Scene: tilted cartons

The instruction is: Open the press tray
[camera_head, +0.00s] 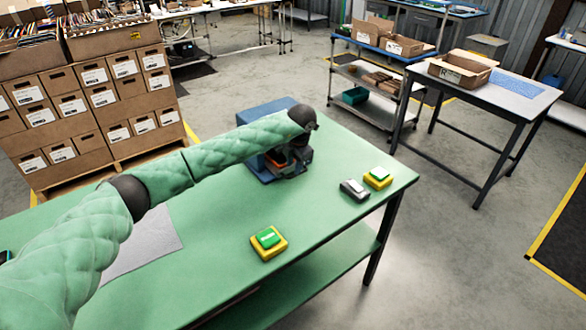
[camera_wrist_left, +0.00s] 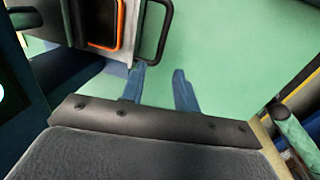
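The blue press (camera_head: 262,112) stands at the far edge of the green table (camera_head: 215,235), partly hidden behind my left arm. In the left wrist view the press tray (camera_wrist_left: 104,22) shows an orange rim and a black loop handle (camera_wrist_left: 168,30) at upper left. My left gripper (camera_wrist_left: 160,84) has two blue fingers apart with nothing between them. Its left fingertip is at the near end of the handle in the picture; I cannot tell whether they touch. In the head view the gripper is dark and hard to separate from the press front. My right gripper is not in view.
A yellow block with a green top (camera_head: 269,242) sits near the table's front edge. A similar one (camera_head: 377,178) stands at the right beside a grey-and-black device (camera_head: 354,190). A grey mat (camera_head: 145,240) lies at left. Stacked cartons (camera_head: 85,100) stand behind the table.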

